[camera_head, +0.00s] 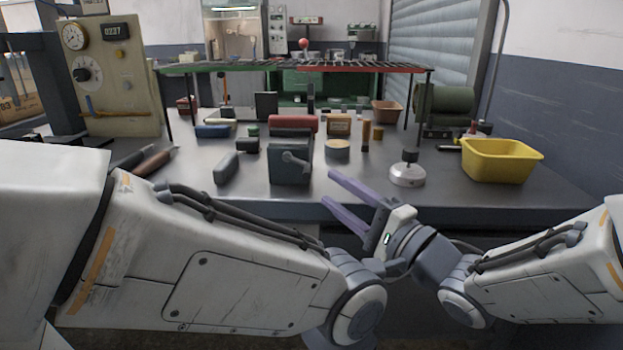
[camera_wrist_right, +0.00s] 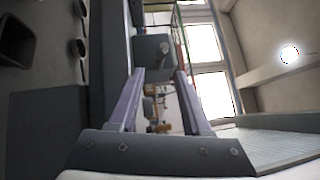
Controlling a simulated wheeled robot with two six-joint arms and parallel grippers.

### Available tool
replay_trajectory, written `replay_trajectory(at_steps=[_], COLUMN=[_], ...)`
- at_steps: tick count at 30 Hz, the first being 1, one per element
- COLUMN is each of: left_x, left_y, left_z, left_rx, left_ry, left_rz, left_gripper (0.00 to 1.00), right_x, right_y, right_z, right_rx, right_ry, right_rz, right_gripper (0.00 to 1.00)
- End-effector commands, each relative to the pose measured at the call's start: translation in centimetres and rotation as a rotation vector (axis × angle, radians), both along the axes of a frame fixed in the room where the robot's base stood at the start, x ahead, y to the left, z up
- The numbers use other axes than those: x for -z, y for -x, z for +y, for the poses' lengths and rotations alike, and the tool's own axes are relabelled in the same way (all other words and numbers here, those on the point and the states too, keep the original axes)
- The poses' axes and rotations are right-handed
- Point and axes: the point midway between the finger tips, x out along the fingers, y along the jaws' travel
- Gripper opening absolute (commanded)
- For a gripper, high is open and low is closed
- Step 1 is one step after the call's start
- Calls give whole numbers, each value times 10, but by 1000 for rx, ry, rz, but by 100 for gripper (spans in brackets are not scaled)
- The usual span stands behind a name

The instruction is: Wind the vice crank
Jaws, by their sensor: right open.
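The vice (camera_head: 290,160) is a dark grey block near the front edge of the bench, with a small grey crank (camera_head: 295,162) on its near face. My right gripper (camera_head: 331,187) has two purple fingers, is open and empty, and is at the front edge, to the right of and nearer than the crank, apart from it. In the right wrist view the vice (camera_wrist_right: 150,48) and its crank (camera_wrist_right: 164,47) appear beyond and between the open fingertips (camera_wrist_right: 159,72). My left arm crosses the lower left of the head view; its gripper does not show.
A red block (camera_head: 293,123) lies behind the vice. A yellow bin (camera_head: 500,160) is at the right. A rack (camera_head: 300,66) stands at the back.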

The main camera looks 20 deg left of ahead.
Motion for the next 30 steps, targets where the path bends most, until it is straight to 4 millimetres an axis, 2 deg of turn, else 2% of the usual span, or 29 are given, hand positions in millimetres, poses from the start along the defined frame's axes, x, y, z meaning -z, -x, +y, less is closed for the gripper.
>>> replay_trajectory(at_steps=[6, 12, 16, 24, 26, 28, 30], left_x=[7, 10, 11, 11, 11, 11, 11], left_y=[0, 0, 0, 0, 0, 0, 0], left_z=[0, 0, 0, 0, 0, 0, 0], left_rx=[0, 0, 0, 0, 0, 0, 0], left_ry=[0, 0, 0, 0, 0, 0, 0], left_rz=[0, 0, 0, 0, 0, 0, 0], left_gripper=[50, 50, 50, 50, 50, 50, 50], right_x=[-4, -9, -10, -11, -11, -11, -11], right_y=[-20, -34, -37, -38, -38, -38, -38], right_z=[38, 60, 67, 67, 67, 67, 67], right_rx=[-2, 0, 1, 2, 2, 2, 2], right_ry=[1, 1, 2, 2, 2, 3, 3], right_rz=[-1, 0, 0, 0, 0, 0, 0], right_gripper=[48, 48, 48, 48, 29, 2, 0])
